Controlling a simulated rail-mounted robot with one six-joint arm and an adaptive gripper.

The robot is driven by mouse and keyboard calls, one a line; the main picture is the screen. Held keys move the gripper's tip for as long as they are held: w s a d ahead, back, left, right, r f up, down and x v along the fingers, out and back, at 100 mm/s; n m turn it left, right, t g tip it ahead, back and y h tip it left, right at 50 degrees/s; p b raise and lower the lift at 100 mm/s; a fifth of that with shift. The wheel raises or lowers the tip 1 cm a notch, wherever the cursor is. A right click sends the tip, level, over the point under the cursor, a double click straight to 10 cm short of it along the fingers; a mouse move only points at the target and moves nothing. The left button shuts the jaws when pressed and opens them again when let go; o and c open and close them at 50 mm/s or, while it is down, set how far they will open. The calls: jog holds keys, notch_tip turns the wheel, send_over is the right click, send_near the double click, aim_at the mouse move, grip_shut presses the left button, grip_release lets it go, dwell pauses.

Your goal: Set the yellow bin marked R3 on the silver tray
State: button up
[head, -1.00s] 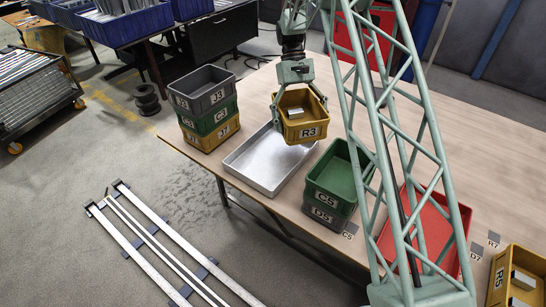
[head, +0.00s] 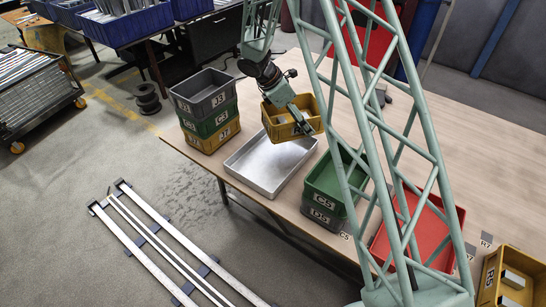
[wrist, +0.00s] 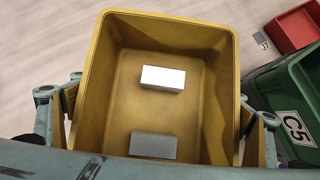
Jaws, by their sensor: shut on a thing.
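The yellow bin (head: 274,121) is in my gripper (head: 295,112), over the back right side of the silver tray (head: 262,170). Its label is mostly hidden behind the gripper in the head view. In the wrist view the bin (wrist: 102,75) is seen from above, with my gripper's fingers (wrist: 155,108) at its left and right sides. A pale block (wrist: 162,78) and a grey block (wrist: 153,145) lie inside it. The visible part of the tray is empty. The exact gap between bin and tray is hard to tell.
Left of the tray stands a stack of grey J3 (head: 203,92), green C3 and yellow J7 bins. Right of it, green C5 (head: 324,184) sits on grey D5. A red tray (head: 440,225) and yellow R5 bin (head: 487,275) are farther right.

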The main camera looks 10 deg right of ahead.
jog(key=a+n+t, duration=0.1)
jog(key=a+n, duration=0.1)
jog(key=a, duration=0.1)
jog(key=s+a+n+t+y, duration=0.1)
jog(key=a+n, duration=0.1)
jog(key=a, duration=0.1)
jog(key=s+a+f+n+t+p, duration=0.1)
jog(key=a+n, duration=0.2)
jog(key=shift+a+f+t+y, duration=0.1)
jog(key=shift+a+t+y, duration=0.2)
jog(key=shift+a+t, duration=0.1)
jog(key=shift+f, duration=0.15)
jog(key=shift+f+b, duration=0.9)
jog(key=shift+f, duration=2.1)
jog(key=shift+f+b, duration=0.55)
jog(key=shift+f, duration=1.3)
jog(key=shift+f, duration=0.1)
jog(key=o, duration=0.6)
jog(key=shift+o, duration=1)
